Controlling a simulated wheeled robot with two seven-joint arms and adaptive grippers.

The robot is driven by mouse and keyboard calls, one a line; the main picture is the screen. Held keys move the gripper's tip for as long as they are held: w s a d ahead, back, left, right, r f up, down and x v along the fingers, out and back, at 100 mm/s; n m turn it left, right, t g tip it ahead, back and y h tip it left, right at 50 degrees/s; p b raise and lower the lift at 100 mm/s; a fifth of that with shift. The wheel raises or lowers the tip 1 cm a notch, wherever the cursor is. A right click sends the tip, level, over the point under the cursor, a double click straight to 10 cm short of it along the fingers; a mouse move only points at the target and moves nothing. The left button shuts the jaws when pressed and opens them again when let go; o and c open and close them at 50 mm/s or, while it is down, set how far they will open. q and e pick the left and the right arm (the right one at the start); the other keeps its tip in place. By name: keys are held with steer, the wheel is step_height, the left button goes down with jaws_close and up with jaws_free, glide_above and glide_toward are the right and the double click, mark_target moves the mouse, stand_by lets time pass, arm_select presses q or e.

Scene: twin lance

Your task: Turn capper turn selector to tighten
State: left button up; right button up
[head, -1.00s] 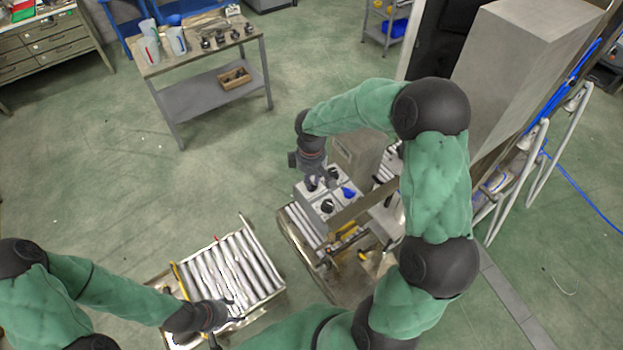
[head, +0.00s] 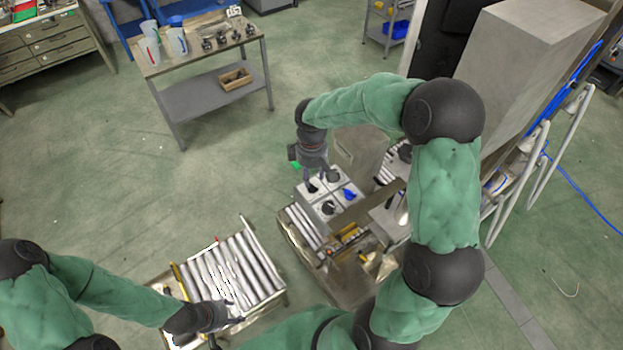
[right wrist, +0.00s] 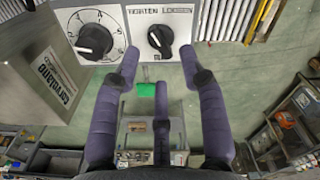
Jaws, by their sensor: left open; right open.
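The capper turn selector (right wrist: 160,40) is a black knob on a pale plate lettered TIGHTEN and LOOSEN. Its white pointer mark seems to lean toward the upper left, on the TIGHTEN side. My right gripper (right wrist: 160,56) is open, with one finger on each side of the knob's lower edge and clear of it. In the head view, my right gripper (head: 322,180) hangs over the grey control box (head: 341,204), hiding part of its knobs. My left gripper (head: 228,315) is open and empty over a roller conveyor (head: 235,267).
A numbered dial (right wrist: 91,38) sits left of the selector, close to my finger. A blue knob (head: 349,194) and another black knob (head: 328,208) share the box. A metal bar (head: 368,207) crosses beside it. A work table (head: 190,50) stands further back; the floor between is clear.

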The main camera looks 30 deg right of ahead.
step_height(320, 180, up, 9)
steer(key=shift+f, duration=0.2)
stand_by(0.6)
